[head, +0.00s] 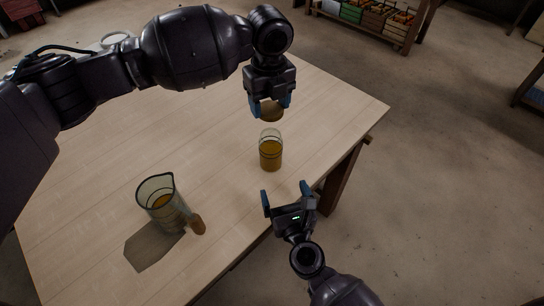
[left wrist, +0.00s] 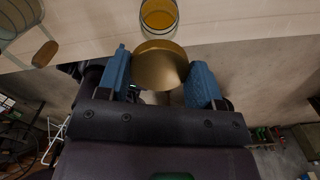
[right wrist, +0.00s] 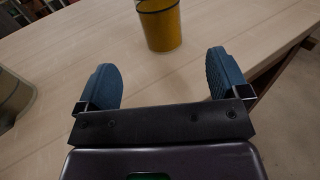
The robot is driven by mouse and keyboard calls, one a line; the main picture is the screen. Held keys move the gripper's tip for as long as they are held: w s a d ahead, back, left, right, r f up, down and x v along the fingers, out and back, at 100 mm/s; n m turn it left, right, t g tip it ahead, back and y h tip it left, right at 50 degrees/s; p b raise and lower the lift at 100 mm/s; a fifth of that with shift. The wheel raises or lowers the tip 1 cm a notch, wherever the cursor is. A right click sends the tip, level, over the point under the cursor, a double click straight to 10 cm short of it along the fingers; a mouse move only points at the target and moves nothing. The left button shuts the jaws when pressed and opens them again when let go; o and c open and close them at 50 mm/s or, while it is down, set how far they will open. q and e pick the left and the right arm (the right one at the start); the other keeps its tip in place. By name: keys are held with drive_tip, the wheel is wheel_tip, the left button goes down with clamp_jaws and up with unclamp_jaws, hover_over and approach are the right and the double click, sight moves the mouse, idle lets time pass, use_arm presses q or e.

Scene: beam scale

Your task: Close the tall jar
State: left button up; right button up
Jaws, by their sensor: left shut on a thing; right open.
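The tall jar (head: 271,153) is a clear glass cylinder with amber contents. It stands upright and uncovered near the table's right edge. It also shows in the left wrist view (left wrist: 158,18) and the right wrist view (right wrist: 160,27). My left gripper (head: 270,106) is shut on a round gold-brown lid (left wrist: 160,66) and holds it beyond the jar in the head view, apart from it. My right gripper (head: 287,192) is open and empty, on the near side of the jar and not touching it. In the right wrist view the jar stands ahead of the spread fingers.
The wooden table (head: 330,105) is bare around the jar. Shelves with crates (head: 372,20) stand in the background.

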drive_tip(key=shift+w, duration=0.1)
drive_tip(key=x, duration=1.1)
drive_tip(key=shift+w+a, duration=0.15)
drive_tip(key=shift+w, duration=0.2)
drive_tip(key=c, duration=1.3)
use_arm(q)
hover_over(270, 137)
drive_tip(key=shift+f, duration=2.5)
use_arm(e)
drive_tip(key=shift+c, duration=0.2)
use_arm(q)
drive_tip(key=shift+f, duration=0.9)
drive_tip(key=shift+f, duration=0.55)
